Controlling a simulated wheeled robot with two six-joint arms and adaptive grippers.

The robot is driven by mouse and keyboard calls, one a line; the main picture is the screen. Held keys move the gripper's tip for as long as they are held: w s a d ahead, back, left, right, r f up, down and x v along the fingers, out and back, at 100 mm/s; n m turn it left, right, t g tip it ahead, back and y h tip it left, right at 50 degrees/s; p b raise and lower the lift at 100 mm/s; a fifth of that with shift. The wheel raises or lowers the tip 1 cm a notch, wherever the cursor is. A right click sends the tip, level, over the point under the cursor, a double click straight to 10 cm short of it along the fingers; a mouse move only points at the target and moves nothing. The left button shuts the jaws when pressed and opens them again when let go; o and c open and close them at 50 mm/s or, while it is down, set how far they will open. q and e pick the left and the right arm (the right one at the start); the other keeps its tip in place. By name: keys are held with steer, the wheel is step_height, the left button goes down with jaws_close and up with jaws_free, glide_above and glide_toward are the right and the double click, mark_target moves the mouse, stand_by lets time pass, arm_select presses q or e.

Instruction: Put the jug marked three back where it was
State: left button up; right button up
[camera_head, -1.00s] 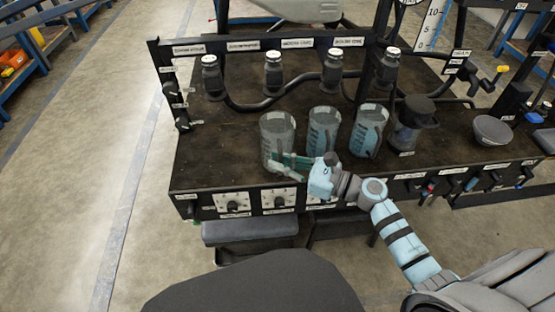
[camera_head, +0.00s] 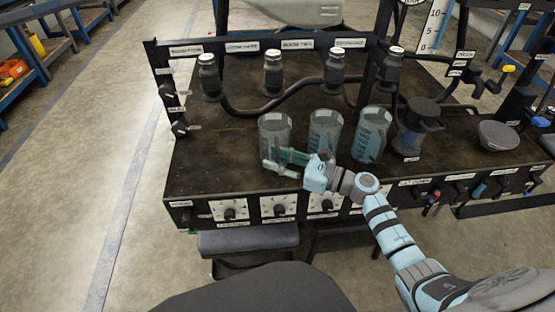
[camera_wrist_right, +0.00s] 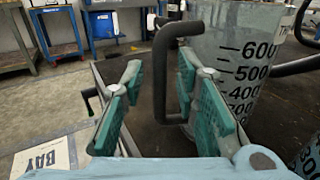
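Three clear measuring jugs stand upright in a row on the dark bench: a left jug (camera_head: 276,134), a middle jug (camera_head: 325,132) and a right jug (camera_head: 371,134). I cannot read which is marked three. My right gripper (camera_head: 272,160) is at the front of the left jug. In the right wrist view its fingers (camera_wrist_right: 160,80) are spread apart, with a dark jug handle (camera_wrist_right: 163,85) just beyond or between them. The handle belongs to a jug (camera_wrist_right: 238,70) with printed volume marks; it appears not gripped. My left gripper is out of view.
Black-bodied bottles with white caps (camera_head: 273,62) hang along the rack behind the jugs. A dark-lidded container (camera_head: 417,125) and a grey bowl (camera_head: 497,134) stand to the right. Dials (camera_head: 280,209) line the front panel. The bench left of the jugs (camera_head: 215,150) is clear.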

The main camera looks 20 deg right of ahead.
steer(key=shift+r, duration=0.15)
steer(key=shift+s+d, duration=0.2)
steer(key=shift+d, duration=0.05)
arm_select(q)
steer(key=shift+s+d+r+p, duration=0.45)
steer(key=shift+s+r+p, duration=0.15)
steer(key=shift+p, duration=0.1)
arm_select(e)
steer(key=v, duration=1.1)
steer(key=shift+s+d, duration=0.15)
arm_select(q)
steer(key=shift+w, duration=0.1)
